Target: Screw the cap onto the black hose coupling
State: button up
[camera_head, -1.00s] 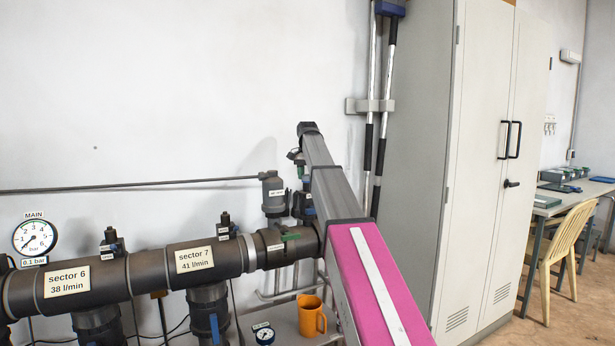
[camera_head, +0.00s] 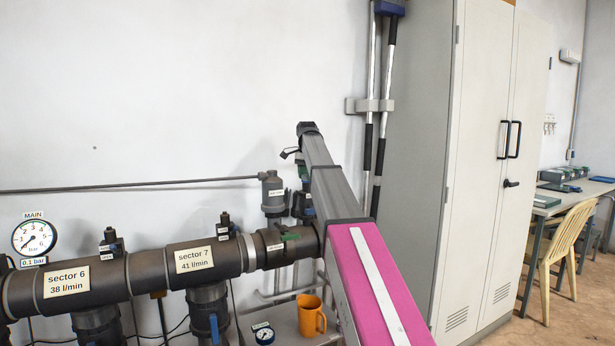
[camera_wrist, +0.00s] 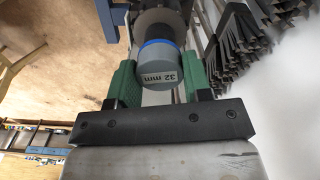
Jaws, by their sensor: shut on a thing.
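In the wrist view, my gripper (camera_wrist: 161,66) has its two green fingers on either side of a grey cap (camera_wrist: 152,73). The cap has a "32 mm" label on its near face and a blue band around its far edge. My gripper is shut on it. In the head view, the gripper end (camera_head: 302,168) is partly hidden behind my arm, near the manifold's right end. The black hose coupling cannot be made out clearly.
The dark manifold pipe (camera_head: 145,268) runs along the wall, with upright grey fittings (camera_head: 273,194) close to my gripper. An orange mug (camera_head: 311,316) and a small gauge (camera_head: 264,334) sit below. A tall cabinet (camera_head: 415,150) stands right of the arm.

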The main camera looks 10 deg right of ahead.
jog(key=shift+a, duration=0.35)
